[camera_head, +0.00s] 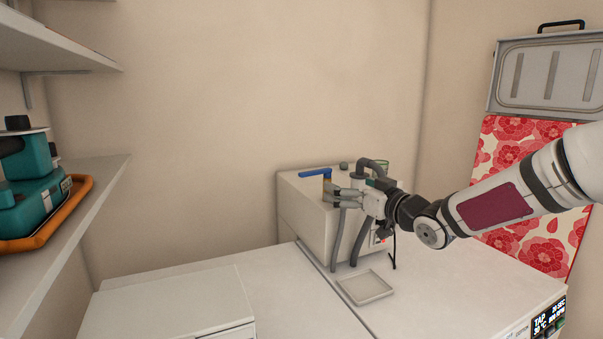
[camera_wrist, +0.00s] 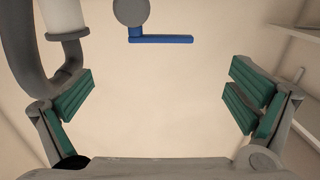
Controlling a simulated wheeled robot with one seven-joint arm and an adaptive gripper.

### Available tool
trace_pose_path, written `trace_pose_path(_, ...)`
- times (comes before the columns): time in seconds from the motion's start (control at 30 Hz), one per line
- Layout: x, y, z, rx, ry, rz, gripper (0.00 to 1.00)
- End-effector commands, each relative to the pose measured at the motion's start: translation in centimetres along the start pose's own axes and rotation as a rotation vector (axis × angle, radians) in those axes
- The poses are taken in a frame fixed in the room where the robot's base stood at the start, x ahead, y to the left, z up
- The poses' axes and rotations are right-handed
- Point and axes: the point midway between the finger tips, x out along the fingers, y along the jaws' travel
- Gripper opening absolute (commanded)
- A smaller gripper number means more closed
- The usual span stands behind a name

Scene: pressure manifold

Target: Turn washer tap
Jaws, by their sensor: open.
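A tap with a blue lever handle (camera_head: 315,173) stands on top of a pale box-like unit (camera_head: 302,220) against the back wall. In the wrist view the blue lever (camera_wrist: 161,39) lies level at the top middle, reaching right from a round grey part (camera_wrist: 131,11). My gripper (camera_head: 343,193) is beside the tap in the head view, at the unit's right part. In the wrist view my gripper (camera_wrist: 158,98) has its green-padded fingers wide apart with nothing between them. The lever is beyond the fingers and apart from them. The tap's lower part is partly hidden by my gripper.
Grey hoses (camera_head: 338,240) hang down the unit's front. A pale pipe with a grey bend (camera_wrist: 62,20) is close to the left finger. A shallow tray (camera_head: 366,287) lies on the white counter below.

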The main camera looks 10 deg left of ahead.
Motion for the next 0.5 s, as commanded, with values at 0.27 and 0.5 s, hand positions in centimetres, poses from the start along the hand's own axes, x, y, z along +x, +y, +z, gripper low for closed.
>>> trace_pose_path(0.27, 5.3, -0.2, 0.2, 0.002, 0.001, -0.004, 1.00)
trace_pose_path(0.5, 9.8, -0.2, 0.1, 0.002, 0.001, -0.003, 1.00)
